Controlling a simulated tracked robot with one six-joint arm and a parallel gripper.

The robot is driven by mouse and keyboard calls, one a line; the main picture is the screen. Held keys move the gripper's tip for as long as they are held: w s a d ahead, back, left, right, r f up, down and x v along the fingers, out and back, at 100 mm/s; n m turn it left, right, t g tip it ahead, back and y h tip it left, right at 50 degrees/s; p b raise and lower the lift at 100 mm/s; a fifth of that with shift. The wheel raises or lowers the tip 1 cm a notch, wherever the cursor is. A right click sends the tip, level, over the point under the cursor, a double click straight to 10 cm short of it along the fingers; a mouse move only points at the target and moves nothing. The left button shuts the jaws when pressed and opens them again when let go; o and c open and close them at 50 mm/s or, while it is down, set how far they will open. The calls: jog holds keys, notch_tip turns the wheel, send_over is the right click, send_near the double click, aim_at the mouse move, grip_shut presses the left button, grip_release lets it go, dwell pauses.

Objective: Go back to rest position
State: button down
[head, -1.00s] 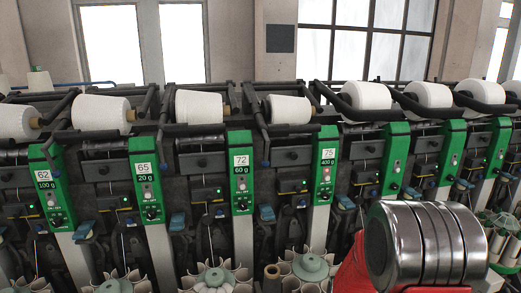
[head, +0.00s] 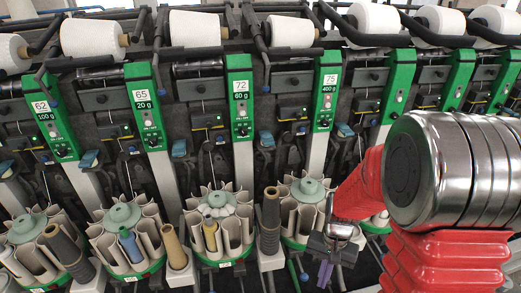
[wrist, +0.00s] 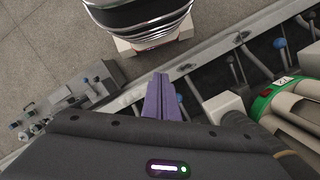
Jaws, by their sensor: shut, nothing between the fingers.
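My gripper (head: 326,268) is at the lower right middle of the head view, at the end of my red arm. It points down, in front of the bobbin magazines under the panel numbered 75. Its purple fingers also show in the wrist view (wrist: 160,97), pressed together and empty. The cone winder (head: 188,103) stands across the head view, with green numbered panels and white yarn cones (head: 88,37) along its top. In the wrist view the fingers are above the machine's lower edge, apart from the magazine at the right.
Round bobbin magazines (head: 123,222) line the front of the machine. Brown and grey tubes stand on pegs between them, including a dark tube (head: 270,220) left of my gripper. In the wrist view, open concrete floor (wrist: 50,50) lies at the upper left.

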jog(key=s+a+r+n+t, duration=0.1)
jog(key=s+r+n+t, duration=0.1)
jog(key=r, duration=1.1)
jog(key=s+a+r+n+t, duration=0.1)
jog(key=s+r+n+t, duration=0.2)
jog(key=r, duration=1.1)
jog(key=shift+s+t+h, duration=0.4)
jog(key=shift+s+t, duration=0.9)
jog(key=shift+s, duration=0.75)
jog(key=c, duration=2.5)
grip_release()
jog(key=shift+r, duration=0.1)
jog(key=shift+c, duration=0.2)
